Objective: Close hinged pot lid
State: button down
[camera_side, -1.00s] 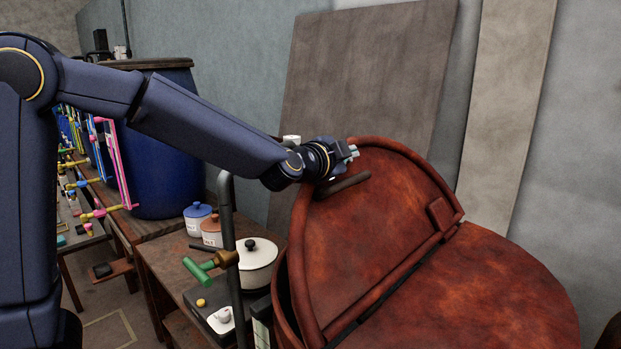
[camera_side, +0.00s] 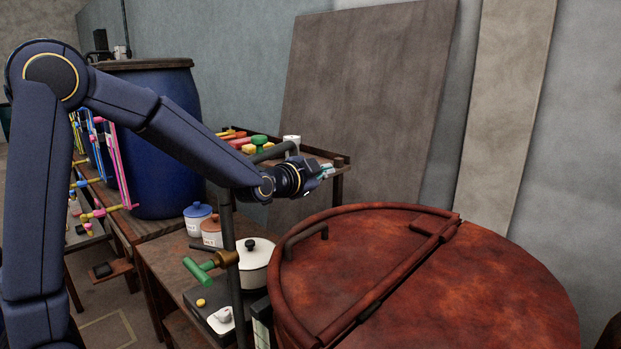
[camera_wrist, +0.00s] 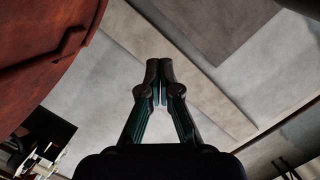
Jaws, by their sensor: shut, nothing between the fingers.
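The big rust-red pot (camera_side: 480,290) stands at the right in the side view. Its hinged half lid (camera_side: 345,260) lies down flat, about level with the fixed half of the top. A dark bar handle (camera_side: 305,240) is on the lid near its far left rim. My gripper (camera_side: 328,171) is shut and empty, above and behind the handle, clear of the lid. In the wrist view my gripper (camera_wrist: 158,80) shows its fingers together, and part of the red pot (camera_wrist: 45,35) fills the top left corner.
A blue barrel (camera_side: 160,140) stands farther back. A grey board (camera_side: 365,90) leans on the wall.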

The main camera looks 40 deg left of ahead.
jog(key=s+r+n, duration=0.1)
jog(key=s+r, duration=0.6)
jog(key=r, duration=0.5)
jog(key=s+a+r+n+g+y, duration=0.1)
jog(key=s+a+n+y, duration=0.5)
jog(key=s, duration=0.3)
jog(key=s+f+n+g+h, duration=0.2)
jog(key=s+f+n+g, duration=0.35)
jog(key=s+f, duration=0.5)
jog(key=s+d+f+m+g+h, duration=0.3)
jog(key=s+d+f+m+h, duration=0.2)
jog(key=d, duration=0.4)
notch_tip(320, 180, down, 2)
jog(key=shift+s+f+g+h, duration=0.25)
jog(key=shift+s+g+h, duration=0.1)
jog(key=shift+s+h, duration=0.6)
